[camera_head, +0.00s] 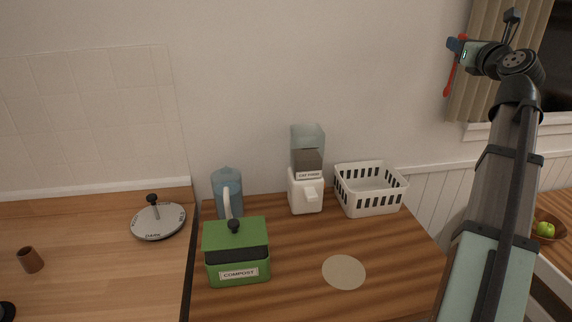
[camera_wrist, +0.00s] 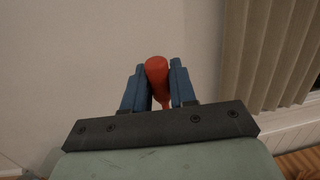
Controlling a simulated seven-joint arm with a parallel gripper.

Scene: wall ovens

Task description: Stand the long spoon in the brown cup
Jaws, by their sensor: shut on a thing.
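My gripper (camera_head: 456,45) is raised high at the upper right in the head view, in front of the wall beside the curtain. It is shut on the red long spoon (camera_head: 449,82), which hangs down below the fingers. In the wrist view the red spoon (camera_wrist: 157,72) shows between the two blue fingers of my gripper (camera_wrist: 158,85). The brown cup (camera_head: 30,260) stands upright on the left wooden counter, far to the left of and below my gripper. Its inside is hard to make out.
A green compost bin (camera_head: 236,252), a blue pitcher (camera_head: 227,193), a cat food dispenser (camera_head: 306,185) and a white basket (camera_head: 370,188) stand on the middle counter. A round lid (camera_head: 158,221) lies on the left counter. The wood around the cup is mostly clear.

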